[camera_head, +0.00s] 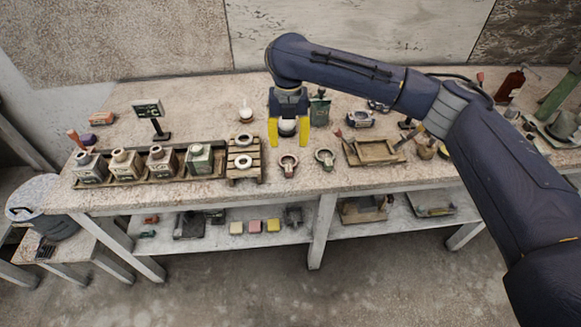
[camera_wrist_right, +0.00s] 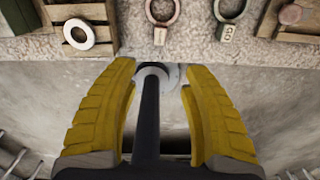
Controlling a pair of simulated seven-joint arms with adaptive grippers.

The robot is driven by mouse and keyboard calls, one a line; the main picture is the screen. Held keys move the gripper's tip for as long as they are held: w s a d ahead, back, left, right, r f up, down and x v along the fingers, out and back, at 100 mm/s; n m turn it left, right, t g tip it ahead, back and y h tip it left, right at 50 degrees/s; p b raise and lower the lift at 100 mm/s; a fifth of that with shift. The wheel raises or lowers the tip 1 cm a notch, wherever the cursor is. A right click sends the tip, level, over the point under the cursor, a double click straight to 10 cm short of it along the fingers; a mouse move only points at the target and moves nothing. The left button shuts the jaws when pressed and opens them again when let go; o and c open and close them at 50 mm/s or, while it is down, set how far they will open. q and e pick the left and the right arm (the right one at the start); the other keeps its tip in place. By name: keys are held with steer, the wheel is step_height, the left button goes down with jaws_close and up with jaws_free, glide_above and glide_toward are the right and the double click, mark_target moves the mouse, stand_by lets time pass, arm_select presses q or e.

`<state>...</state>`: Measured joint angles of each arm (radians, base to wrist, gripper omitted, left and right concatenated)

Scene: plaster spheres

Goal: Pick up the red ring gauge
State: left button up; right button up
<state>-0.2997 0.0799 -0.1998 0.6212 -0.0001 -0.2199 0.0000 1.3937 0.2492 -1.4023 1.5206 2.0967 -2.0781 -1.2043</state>
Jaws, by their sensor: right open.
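The red ring gauge (camera_head: 288,164) lies flat near the front edge of the bench, a dull reddish ring with a short handle tab. It also shows at the top of the right wrist view (camera_wrist_right: 162,12), beyond the fingertips and partly cut off by the frame. My right gripper (camera_head: 288,139) is open, with yellow fingers pointing down, and appears above and behind the ring in the head view. A pale round thing shows between the fingers; I cannot tell whether it is held or lies behind. My left gripper is not in view.
A green ring gauge (camera_head: 325,157) lies just right of the red one. A wooden pallet (camera_head: 243,173) with pale rings stands to the left, beside a tray (camera_head: 140,177) of square bottles. A wooden tray (camera_head: 371,153) lies to the right. The bench front edge is close.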

mark_target(289, 170)
step_height(289, 170, down, 14)
steer(key=shift+w+f, duration=0.1)
stand_by(0.7)
jaws_close()
stand_by(0.4)
